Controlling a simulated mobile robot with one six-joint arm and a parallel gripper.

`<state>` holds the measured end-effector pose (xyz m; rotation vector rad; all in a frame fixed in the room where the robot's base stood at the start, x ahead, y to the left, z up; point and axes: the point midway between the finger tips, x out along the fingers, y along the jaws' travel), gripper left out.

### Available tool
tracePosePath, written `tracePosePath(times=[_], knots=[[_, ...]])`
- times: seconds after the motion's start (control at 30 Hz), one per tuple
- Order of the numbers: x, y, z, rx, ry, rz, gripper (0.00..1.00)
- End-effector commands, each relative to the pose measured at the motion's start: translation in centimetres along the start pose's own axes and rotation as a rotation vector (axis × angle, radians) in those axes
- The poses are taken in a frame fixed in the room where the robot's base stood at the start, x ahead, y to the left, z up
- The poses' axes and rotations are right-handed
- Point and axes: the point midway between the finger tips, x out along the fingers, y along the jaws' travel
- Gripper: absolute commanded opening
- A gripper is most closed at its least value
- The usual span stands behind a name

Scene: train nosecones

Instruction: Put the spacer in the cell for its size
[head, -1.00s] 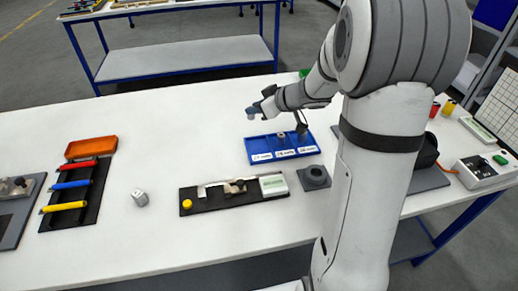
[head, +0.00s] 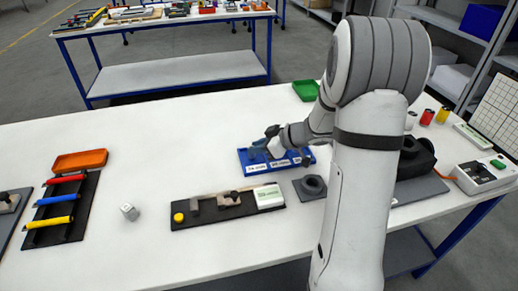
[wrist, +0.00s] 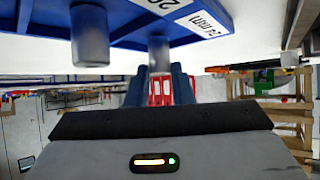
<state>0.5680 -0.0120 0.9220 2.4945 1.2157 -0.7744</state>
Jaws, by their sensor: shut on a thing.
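A blue tray (head: 312,152) with white-labelled cells sits on the white table in the head view. Its blue wall (wrist: 195,42) crosses the top of the wrist view. My gripper (head: 268,146) is down at the tray, over its left part. In the wrist view my gripper (wrist: 158,75) is shut on a grey cylindrical spacer (wrist: 158,50) between its blue fingers. Another grey cylinder (wrist: 88,35) shows at the tray, left of the held one. My arm and gripper cover part of the tray, so I cannot tell whether the held spacer is inside a cell.
A black board (head: 219,212) with a yellow knob lies in front of the tray. A green bin (head: 305,90) stands behind.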

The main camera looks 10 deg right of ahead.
Motion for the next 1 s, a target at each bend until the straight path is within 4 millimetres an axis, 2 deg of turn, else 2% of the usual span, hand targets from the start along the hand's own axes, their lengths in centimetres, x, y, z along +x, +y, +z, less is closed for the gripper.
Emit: tracePosePath(times=[0.37, 0.4, 0.63, 0.9, 1.0], knots=[[0.32, -0.02, 0.39, 0.000, 0.000, 0.000, 0.00], [0.34, -0.02, 0.41, -0.001, 0.000, 0.000, 0.22], [0.34, -0.03, 0.38, -0.001, 0.000, 0.000, 0.41], [0.29, -0.04, 0.27, -0.002, 0.001, 0.000, 0.43], [-0.34, 0.01, 0.01, -0.001, 0.001, 0.001, 0.43]])
